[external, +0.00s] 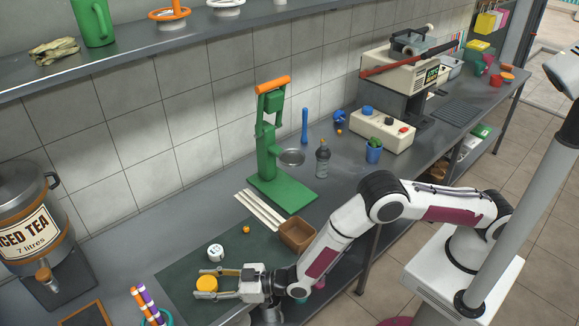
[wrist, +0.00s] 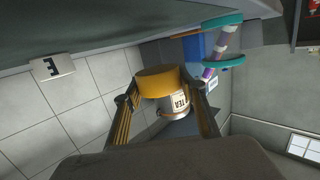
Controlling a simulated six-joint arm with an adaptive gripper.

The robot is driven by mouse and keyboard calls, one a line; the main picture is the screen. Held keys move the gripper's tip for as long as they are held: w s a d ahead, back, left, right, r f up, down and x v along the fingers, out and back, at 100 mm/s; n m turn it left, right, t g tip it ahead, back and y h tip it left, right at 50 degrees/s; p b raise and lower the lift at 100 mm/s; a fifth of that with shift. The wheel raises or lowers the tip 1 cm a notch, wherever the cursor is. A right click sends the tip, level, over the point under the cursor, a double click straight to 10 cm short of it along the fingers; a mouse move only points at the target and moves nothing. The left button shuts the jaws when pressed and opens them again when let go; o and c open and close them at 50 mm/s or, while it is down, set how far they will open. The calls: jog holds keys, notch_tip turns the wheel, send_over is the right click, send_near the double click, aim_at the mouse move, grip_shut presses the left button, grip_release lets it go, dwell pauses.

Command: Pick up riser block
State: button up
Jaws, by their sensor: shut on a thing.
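A short round yellow block (external: 207,284), which I take to be the riser block, sits between the two fingers of my gripper (external: 206,283) in the external view, over the dark mat at the lower left. In the wrist view the yellow block (wrist: 157,82) is pinched between the fingertips of my gripper (wrist: 161,90), with a finger on each side. My gripper is shut on it. Its far side is hidden, and I cannot tell how high it is above the mat.
A small white round item (external: 215,252) and a small orange ball (external: 246,230) lie near the gripper. A brown box (external: 296,234), white strips (external: 259,211) and the green press (external: 267,160) stand behind. The tea dispenser (external: 30,225) is at left. The dark mat (external: 180,272) has some free room.

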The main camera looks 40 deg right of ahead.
aim_at(207, 283)
jog(key=shift+r, duration=2.4)
